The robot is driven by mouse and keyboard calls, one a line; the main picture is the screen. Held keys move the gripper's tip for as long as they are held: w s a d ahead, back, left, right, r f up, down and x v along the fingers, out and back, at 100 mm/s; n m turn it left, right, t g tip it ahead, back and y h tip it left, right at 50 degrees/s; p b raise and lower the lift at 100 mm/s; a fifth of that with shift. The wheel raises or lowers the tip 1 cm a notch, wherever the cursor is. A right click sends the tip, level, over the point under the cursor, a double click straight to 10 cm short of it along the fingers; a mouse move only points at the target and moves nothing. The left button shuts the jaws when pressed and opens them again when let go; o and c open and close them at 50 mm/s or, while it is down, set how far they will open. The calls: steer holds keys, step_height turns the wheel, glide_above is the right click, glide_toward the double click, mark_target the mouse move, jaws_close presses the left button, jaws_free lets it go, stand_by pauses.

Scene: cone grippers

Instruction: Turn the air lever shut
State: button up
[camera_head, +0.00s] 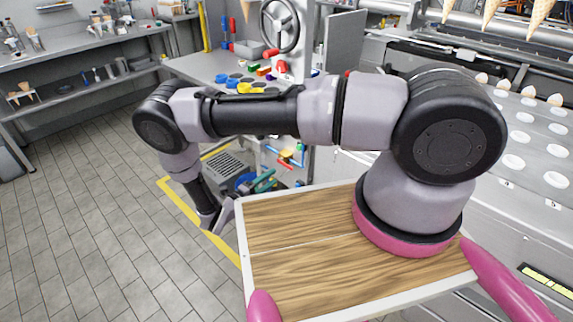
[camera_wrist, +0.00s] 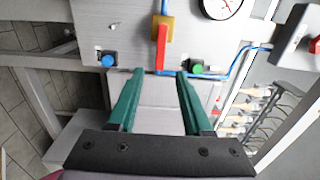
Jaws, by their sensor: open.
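The air lever (camera_wrist: 161,48) is a red bar on a yellow valve body (camera_wrist: 168,22) in the wrist view. It runs up and down the picture, in line with the blue pipe above the valve. My gripper (camera_wrist: 153,74) has its two green fingers spread wide and empty. The lever lies beyond the fingertips and between them, apparently without contact. In the head view my gripper (camera_head: 263,182) is low beside the small yellow valve (camera_head: 286,157) on the machine. My arm hides part of the machine there.
A blue button (camera_wrist: 108,60) and a green button (camera_wrist: 196,67) flank the lever. A gauge (camera_wrist: 221,6) sits above right. A grey box (camera_wrist: 296,30) and a rack of cones (camera_wrist: 250,105) are at the right. Open tiled floor (camera_head: 90,220) lies left in the head view.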

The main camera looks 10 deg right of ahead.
mark_target(287, 167)
steer(key=x, duration=0.9)
steer(key=shift+w+d, duration=0.1)
steer(key=shift+d, duration=0.05)
jaws_close()
